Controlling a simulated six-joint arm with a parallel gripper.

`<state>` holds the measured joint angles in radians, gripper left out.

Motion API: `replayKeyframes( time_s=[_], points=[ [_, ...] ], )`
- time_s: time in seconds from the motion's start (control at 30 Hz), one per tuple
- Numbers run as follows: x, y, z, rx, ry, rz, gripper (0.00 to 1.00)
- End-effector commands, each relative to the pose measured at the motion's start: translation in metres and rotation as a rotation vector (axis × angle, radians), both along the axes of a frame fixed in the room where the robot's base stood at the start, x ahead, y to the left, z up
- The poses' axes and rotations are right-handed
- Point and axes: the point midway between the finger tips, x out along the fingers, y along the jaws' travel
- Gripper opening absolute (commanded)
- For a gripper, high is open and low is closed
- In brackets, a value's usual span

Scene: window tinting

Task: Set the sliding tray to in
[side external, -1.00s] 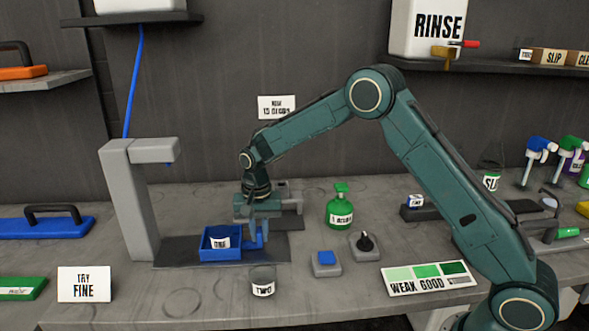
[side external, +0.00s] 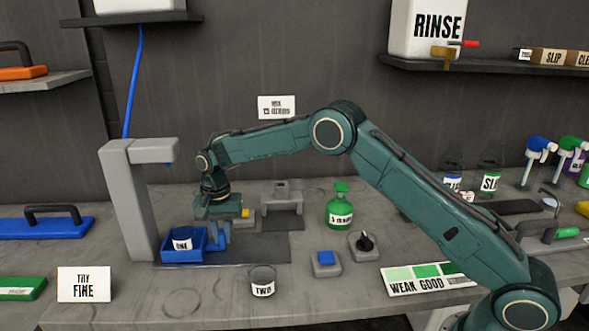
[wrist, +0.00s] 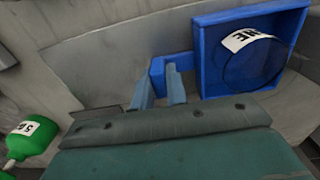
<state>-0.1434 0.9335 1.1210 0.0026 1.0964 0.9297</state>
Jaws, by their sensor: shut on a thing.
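The blue sliding tray (side external: 182,258) sits on a dark base plate (side external: 265,250), close beside the grey stand (side external: 135,200) and below its overhanging head. A cup labelled ONE (side external: 182,244) stands inside the tray. In the wrist view the tray (wrist: 207,60) is at the upper right, with the cup (wrist: 246,41) in it. My gripper (wrist: 160,92) is shut on the tray's blue handle (wrist: 157,68), at the tray's right side in the side view. The fingers partly hide the handle.
A cup labelled TWO (side external: 262,283) stands in front of the plate. A blue button box (side external: 326,263), a dial box (side external: 365,246) and a green bottle (side external: 340,207) stand to the right. The plate right of my gripper is clear.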

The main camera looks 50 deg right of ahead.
Motion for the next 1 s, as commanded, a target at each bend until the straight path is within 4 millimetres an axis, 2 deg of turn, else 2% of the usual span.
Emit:
replayKeyframes(
  time_s=[0.2,0.23,0.33,0.73,1.0],
  points=[
    [0.005,0.003,0.003,0.005,-0.022,0.004,0.0],
    [0.005,0.004,0.003,0.005,-0.022,0.004,0.16],
    [0.004,0.003,0.003,0.004,-0.02,0.004,0.36],
    [0.003,0.002,0.003,0.003,-0.013,0.003,0.36],
    [0.003,0.002,0.024,0.004,-0.013,0.003,0.36]
  ],
)
